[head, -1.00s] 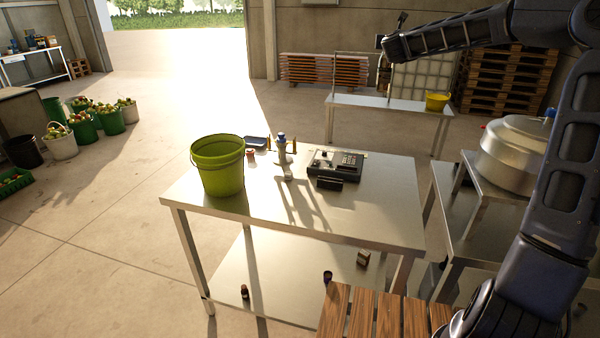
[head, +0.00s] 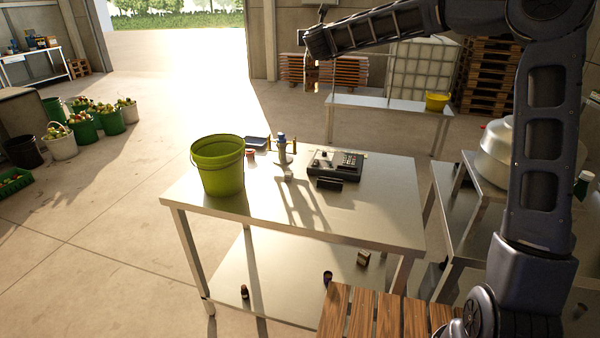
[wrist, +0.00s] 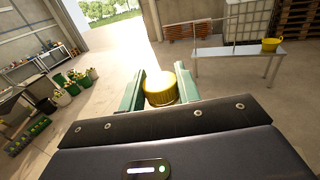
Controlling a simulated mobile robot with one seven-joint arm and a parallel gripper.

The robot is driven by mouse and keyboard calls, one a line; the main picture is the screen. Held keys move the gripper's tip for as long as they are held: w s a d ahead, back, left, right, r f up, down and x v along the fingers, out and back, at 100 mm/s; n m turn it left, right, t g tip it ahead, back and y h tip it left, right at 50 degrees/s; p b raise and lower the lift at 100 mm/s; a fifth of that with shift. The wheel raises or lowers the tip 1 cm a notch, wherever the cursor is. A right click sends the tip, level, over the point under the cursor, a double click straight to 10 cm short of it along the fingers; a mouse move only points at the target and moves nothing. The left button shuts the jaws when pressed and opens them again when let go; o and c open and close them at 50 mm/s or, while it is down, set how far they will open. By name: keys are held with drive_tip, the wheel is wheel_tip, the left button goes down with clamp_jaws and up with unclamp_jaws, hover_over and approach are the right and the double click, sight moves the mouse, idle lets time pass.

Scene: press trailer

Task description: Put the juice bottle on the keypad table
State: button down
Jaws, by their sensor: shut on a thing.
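My gripper (wrist: 160,73) is shut on a bottle with a ribbed yellow cap (wrist: 160,90). In the wrist view the cap sits between the two green fingers; its body is hidden below. In the head view my gripper (head: 311,58) is raised beyond the near steel table, and the bottle hangs small and unclear against the far boards. I take it for the juice bottle, but no label shows. The keypad table (head: 375,215) is the near steel table. A dark keypad device (head: 335,164) stands on it, right of centre.
A green bucket (head: 218,168) stands at the table's left. A blue-capped bottle (head: 282,150) and small items stand behind its middle. The table's front right is clear. A far bench (head: 385,103) holds a yellow bucket (head: 437,101). A metal pot (head: 497,150) stands at the right.

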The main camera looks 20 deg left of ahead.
drive_tip(key=shift+s+a+r+n+g+y, duration=0.6)
drive_tip(key=shift+s+a+r+n+y, duration=0.55)
drive_tip(key=shift+s+a, duration=6)
wheel_tip(320, 180, down, 38)
drive_tip(key=shift+d, duration=0.3)
drive_tip(key=shift+s+f+m, duration=0.1)
drive_tip(key=shift+f+m, duration=0.15)
drive_tip(key=c, duration=1)
unclamp_jaws()
drive_tip(key=shift+r, duration=0.1)
